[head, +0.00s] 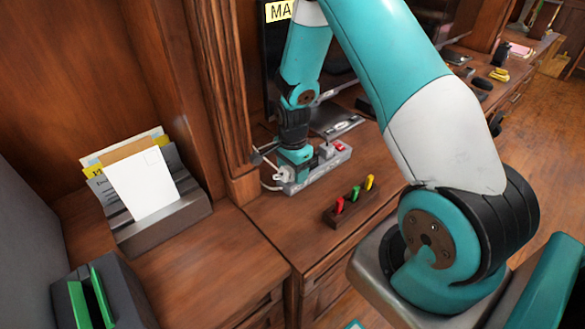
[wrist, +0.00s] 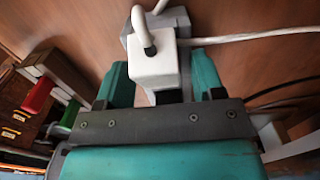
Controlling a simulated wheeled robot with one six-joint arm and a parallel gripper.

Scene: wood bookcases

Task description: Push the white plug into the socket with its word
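A white plug (wrist: 153,68) with a white cord curving from its top stands between my gripper's teal fingers (wrist: 163,80) in the wrist view. It is close to the left finger, and a narrow gap shows at the right finger. The grey power strip (wrist: 183,22) lies behind it. In the head view my gripper (head: 295,165) is low over the near-left end of the power strip (head: 328,163) on the desk. I cannot tell if the plug is seated in a socket. No socket words can be read.
A dark rack (head: 343,214) with red, green and yellow pieces stands in front of the strip. A bookcase post (head: 232,90) rises close left of my gripper. A letter holder (head: 165,222) stands at left. A red switch (head: 338,145) sits at the strip's far end.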

